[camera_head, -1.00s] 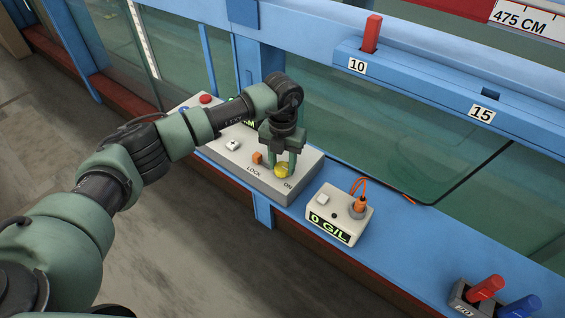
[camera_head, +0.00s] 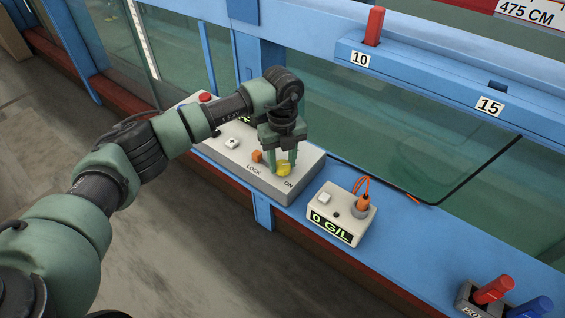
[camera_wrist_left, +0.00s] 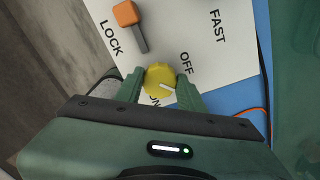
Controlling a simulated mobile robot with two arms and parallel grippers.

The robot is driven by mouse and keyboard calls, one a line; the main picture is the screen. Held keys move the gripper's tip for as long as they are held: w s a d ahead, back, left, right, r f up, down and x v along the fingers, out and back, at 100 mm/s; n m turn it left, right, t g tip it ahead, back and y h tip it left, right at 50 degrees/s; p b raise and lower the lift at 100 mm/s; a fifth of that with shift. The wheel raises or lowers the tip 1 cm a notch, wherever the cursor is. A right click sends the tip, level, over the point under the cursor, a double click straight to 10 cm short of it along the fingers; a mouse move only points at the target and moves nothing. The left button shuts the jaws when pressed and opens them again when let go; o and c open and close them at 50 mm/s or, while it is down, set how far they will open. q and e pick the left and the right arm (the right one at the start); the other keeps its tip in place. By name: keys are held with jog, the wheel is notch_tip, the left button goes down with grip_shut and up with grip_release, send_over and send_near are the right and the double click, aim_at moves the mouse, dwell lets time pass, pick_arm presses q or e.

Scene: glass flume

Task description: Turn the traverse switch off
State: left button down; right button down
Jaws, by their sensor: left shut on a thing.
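The traverse switch is a round yellow knob (camera_head: 284,169) on the grey-white control box (camera_head: 299,181), near the ON label. My left gripper (camera_head: 284,170) points down with its two green fingers on either side of the knob, shut on it. In the left wrist view the knob (camera_wrist_left: 158,79) sits between the fingertips (camera_wrist_left: 160,84). My right gripper is not in view.
An orange lock lever (camera_wrist_left: 126,13) stands on the same box, close to the left fingers. A red button (camera_head: 205,97) is at its far end. A small meter (camera_head: 342,214) reading 0 G/L, with an orange plug, stands to the right. Glass flume wall (camera_head: 400,140) rises behind.

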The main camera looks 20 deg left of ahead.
pick_arm(q)
jog(key=n, duration=0.4)
jog(key=shift+n+b, duration=0.3)
jog(key=shift+n, duration=2.3)
jog(key=c, duration=0.9)
grip_release()
jog(key=shift+s, duration=0.1)
jog(key=shift+r, duration=0.15)
